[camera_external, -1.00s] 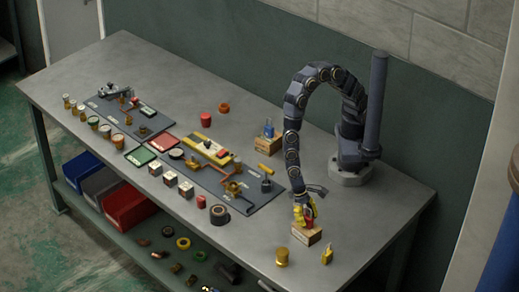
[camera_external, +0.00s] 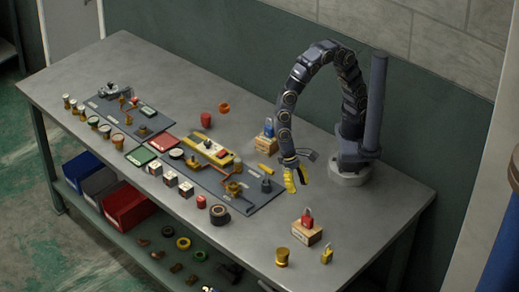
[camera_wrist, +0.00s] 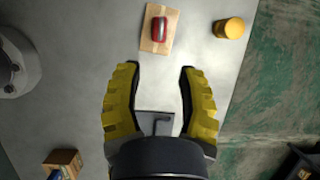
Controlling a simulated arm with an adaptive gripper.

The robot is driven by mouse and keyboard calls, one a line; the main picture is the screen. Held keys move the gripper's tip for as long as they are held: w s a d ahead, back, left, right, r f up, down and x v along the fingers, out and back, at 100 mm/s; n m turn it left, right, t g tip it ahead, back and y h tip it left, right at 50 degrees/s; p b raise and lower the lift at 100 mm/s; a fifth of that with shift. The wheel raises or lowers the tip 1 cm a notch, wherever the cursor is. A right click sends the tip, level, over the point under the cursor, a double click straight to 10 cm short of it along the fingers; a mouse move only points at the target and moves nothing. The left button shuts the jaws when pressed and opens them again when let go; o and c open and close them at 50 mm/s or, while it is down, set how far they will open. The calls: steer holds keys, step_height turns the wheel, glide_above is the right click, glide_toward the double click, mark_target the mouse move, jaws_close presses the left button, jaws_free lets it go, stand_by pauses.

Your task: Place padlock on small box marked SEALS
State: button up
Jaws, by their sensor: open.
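A red padlock (camera_external: 307,219) sits on a small wooden box (camera_external: 307,236) near the front right of the table; any marking on the box is too small to read. From above in the wrist view, the red padlock (camera_wrist: 159,30) lies within the top of the wooden box (camera_wrist: 150,44). My gripper (camera_external: 297,184) is open and empty above the table, behind and left of that box. Its yellow fingers (camera_wrist: 159,69) are spread apart, clear of the padlock. A blue padlock (camera_external: 269,129) sits on another wooden box (camera_external: 265,145) further back. A yellow padlock (camera_external: 327,254) stands on the table.
A brass-coloured cylinder (camera_external: 282,257) stands near the front edge, beside the red padlock's box. A dark mat (camera_external: 240,203) with pipe fittings lies to the left, with several small white boxes (camera_external: 186,189) along its front.

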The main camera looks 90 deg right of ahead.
steer(key=s+d+r+n+t, duration=0.1)
steer(key=d+r+n, duration=0.1)
steer(key=d+r, duration=0.35)
steer(key=d+r+n, duration=0.2)
steer(key=d+r, duration=0.1)
steer(key=d, duration=0.6)
steer(key=s+d+r+n+h, duration=0.3)
steer(key=s+d, duration=0.6)
steer(key=d, duration=0.5)
steer(key=shift+s+r+n+t, duration=0.15)
steer(key=shift+r+n+t, duration=0.25)
steer(key=shift+n, duration=0.6)
